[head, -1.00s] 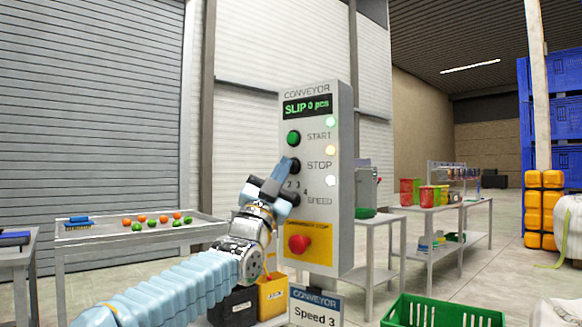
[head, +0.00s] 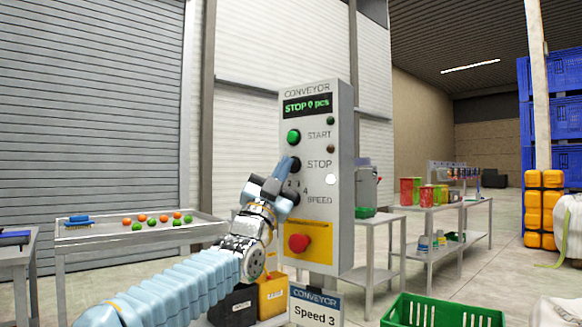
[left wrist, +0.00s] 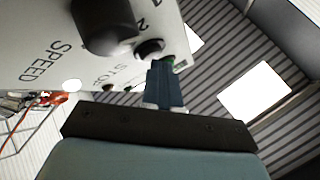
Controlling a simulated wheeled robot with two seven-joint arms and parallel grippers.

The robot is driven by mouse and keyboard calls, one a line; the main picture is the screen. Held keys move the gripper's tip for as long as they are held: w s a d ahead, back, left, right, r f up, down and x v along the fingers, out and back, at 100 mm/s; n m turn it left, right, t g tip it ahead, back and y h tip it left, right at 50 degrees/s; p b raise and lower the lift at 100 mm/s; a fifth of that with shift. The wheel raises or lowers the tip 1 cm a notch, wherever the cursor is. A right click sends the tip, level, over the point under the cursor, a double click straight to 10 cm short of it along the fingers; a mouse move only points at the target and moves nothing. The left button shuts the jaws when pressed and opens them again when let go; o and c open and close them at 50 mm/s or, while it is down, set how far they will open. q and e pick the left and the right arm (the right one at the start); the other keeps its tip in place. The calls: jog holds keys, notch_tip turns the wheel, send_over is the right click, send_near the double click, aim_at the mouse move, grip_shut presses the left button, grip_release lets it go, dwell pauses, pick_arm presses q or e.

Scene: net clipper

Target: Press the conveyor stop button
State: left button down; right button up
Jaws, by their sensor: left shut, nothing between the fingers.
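The grey conveyor control panel (head: 343,230) stands upright in the middle of the head view. Its display (head: 307,105) reads "STOP 0 pcs". The black stop button (head: 294,164) sits below the green start button (head: 293,137). My left gripper (head: 287,163) is shut and empty, its blue fingertips at the stop button's lower left edge. In the left wrist view the shut fingers (left wrist: 165,85) reach up close to the dark stop button (left wrist: 149,48); I cannot tell whether they touch it. The speed knob (left wrist: 103,25) shows beside it. My right gripper is not in view.
A red emergency button (head: 299,243) on a yellow plate is below my left gripper. A sign (head: 315,306) reads "Speed 3". A tray table (head: 100,238) with fruit is at left, a green crate (head: 440,310) at lower right, and grey tables behind.

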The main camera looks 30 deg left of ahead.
pick_arm(q)
jog(key=shift+s+a+b, duration=0.1)
jog(key=shift+s+b, duration=0.35)
jog(key=shift+s, duration=0.2)
jog(key=s+b, duration=0.2)
jog(key=s, duration=0.1)
jog(key=s+b, duration=0.1)
jog(key=s, duration=0.1)
jog(key=shift+a, duration=0.4)
dwell(0.5)
